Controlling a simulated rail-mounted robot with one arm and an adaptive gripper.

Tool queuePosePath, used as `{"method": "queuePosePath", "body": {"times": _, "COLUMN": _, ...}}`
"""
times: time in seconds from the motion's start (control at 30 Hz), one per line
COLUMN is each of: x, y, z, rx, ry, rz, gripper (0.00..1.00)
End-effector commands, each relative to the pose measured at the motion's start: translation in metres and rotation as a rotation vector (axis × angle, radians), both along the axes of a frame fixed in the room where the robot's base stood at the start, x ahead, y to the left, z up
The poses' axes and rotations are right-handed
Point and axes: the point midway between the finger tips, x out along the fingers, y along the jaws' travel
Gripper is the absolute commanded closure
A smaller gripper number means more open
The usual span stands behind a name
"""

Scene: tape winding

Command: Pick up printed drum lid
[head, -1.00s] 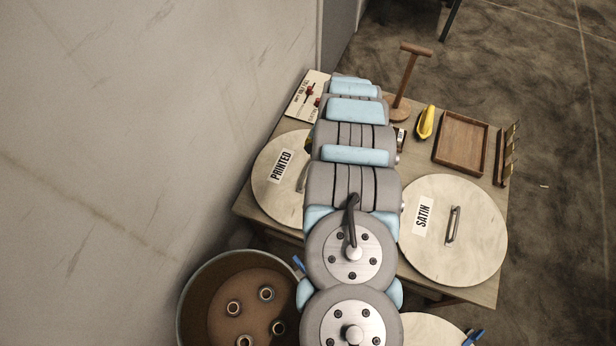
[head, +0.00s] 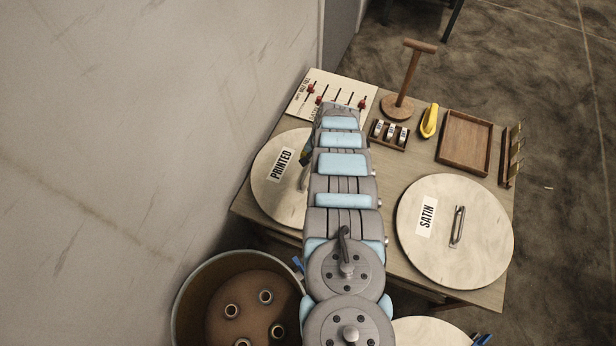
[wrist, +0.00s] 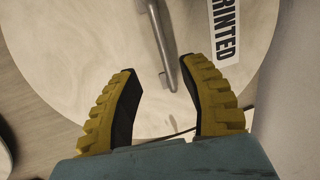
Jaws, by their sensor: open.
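The printed drum lid (head: 270,194) is a round, pale, marbled disc lying on the left of the wooden table. It bears a white PRINTED label (head: 282,172) and a metal bar handle, partly hidden by my arm in the head view. In the wrist view, the lid (wrist: 90,45) fills most of the picture, with its handle (wrist: 162,40) at top centre and the label (wrist: 224,30) at the right. My gripper (wrist: 163,82) is open over the lid, its two yellow-and-black fingers apart. The handle's near end shows between the fingertips; contact cannot be told.
The satin lid (head: 470,260) lies on the right of the table. Behind are a slider board (head: 328,88), a wooden stand (head: 408,80), a small rack of rolls (head: 390,135), a yellow tool (head: 429,121) and an empty tray (head: 479,140). An open drum (head: 185,290) stands at front left.

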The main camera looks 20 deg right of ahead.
Motion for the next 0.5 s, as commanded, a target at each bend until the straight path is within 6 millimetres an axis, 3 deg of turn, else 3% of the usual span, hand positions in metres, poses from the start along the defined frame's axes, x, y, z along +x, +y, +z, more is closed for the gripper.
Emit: {"method": "queuePosePath", "body": {"times": 0.5, "x": 0.003, "y": 0.005, "z": -0.023, "rx": -0.001, "ry": 0.001, "rz": 0.001, "gripper": 0.57}}
